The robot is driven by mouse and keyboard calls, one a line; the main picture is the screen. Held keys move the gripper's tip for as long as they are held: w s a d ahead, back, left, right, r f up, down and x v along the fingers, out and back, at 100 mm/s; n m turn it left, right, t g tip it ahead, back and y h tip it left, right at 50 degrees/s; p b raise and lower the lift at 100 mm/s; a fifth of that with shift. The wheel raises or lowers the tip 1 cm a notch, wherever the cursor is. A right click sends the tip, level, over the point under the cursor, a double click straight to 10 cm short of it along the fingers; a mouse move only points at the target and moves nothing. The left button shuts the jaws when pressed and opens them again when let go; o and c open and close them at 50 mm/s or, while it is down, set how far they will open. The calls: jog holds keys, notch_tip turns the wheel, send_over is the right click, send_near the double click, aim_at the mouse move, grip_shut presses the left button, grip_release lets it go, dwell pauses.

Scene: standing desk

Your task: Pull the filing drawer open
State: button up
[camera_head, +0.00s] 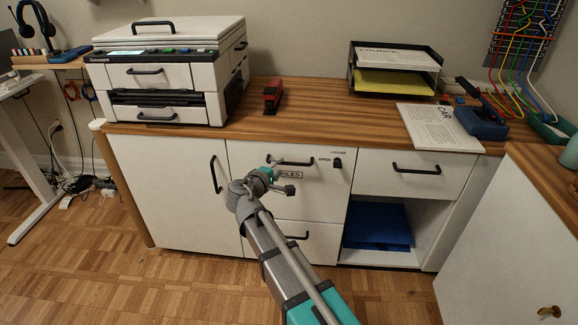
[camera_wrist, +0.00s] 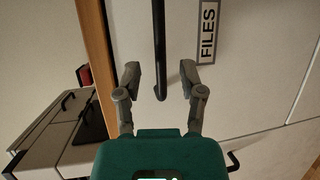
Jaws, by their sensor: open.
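The filing drawer (camera_head: 318,190) is the white front marked FILES, under the wooden desktop; it looks shut. Its black bar handle (camera_head: 299,162) runs along the top, and its label (camera_head: 289,174) is just below. In the wrist view the handle (camera_wrist: 159,45) runs down the picture, with the label (camera_wrist: 208,35) to its right. My gripper (camera_head: 278,174) is at the handle's left part. In the wrist view my gripper (camera_wrist: 160,72) is open, one finger on each side of the handle's end. Contact with the handle cannot be told.
A lock knob (camera_head: 337,163) with LOCKED and OPEN marks is right of the handle. A lower drawer handle (camera_head: 297,237) is below. A printer (camera_head: 167,75), red stapler (camera_head: 272,95) and paper tray (camera_head: 392,70) stand on the desktop. A white cabinet (camera_head: 500,245) stands at right; floor is clear in front.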

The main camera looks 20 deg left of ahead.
aim_at(284, 164)
jog(key=shift+b+x, duration=0.3)
jog(key=shift+x, duration=1.9)
grip_shut()
